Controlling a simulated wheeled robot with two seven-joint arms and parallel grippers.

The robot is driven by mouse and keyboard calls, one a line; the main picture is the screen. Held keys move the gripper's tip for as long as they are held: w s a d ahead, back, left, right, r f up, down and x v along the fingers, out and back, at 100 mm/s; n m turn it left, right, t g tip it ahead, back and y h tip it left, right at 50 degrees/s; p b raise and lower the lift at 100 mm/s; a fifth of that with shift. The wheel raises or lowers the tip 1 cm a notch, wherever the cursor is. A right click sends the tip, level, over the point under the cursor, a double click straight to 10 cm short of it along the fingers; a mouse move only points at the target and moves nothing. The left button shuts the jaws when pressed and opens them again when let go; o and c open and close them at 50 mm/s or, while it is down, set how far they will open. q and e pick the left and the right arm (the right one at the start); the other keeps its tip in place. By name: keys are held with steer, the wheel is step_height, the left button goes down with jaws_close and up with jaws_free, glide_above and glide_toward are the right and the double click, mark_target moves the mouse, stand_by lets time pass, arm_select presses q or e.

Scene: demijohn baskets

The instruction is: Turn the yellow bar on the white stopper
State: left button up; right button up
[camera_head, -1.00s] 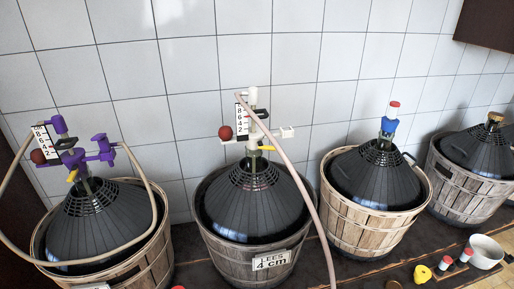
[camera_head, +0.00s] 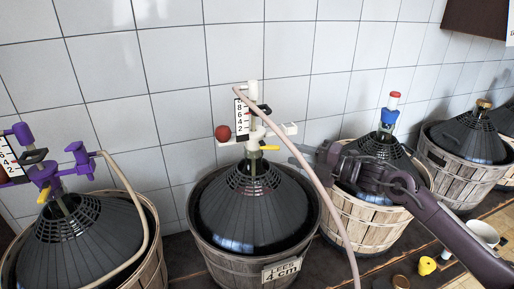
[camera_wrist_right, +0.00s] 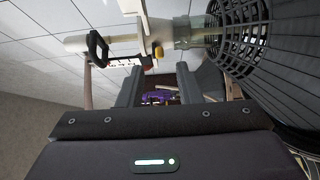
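The white stopper (camera_head: 254,128) stands upright in the neck of the middle demijohn (camera_head: 254,205). Its short yellow bar (camera_head: 270,148) points right, low on the stopper. In the right wrist view the white stopper (camera_wrist_right: 112,40) lies sideways and the yellow bar (camera_wrist_right: 158,52) shows just beyond the fingertips. My right gripper (camera_head: 297,154) is to the right of the yellow bar, apart from it. In the wrist view its two fingers (camera_wrist_right: 159,75) are spread, with nothing held between them. My left gripper is not in view.
A pink hose (camera_head: 305,170) hangs from the white stopper, close to my right fingertips. A red ball (camera_head: 222,133) and number scale (camera_head: 242,117) sit on the stopper's left.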

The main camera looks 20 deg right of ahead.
mark_target(275, 146)
steer(key=shift+p+x, duration=1.25)
steer(key=shift+x, duration=2.4)
steer(key=shift+w+d, duration=0.1)
steer(key=shift+d, duration=0.05)
jaws_close()
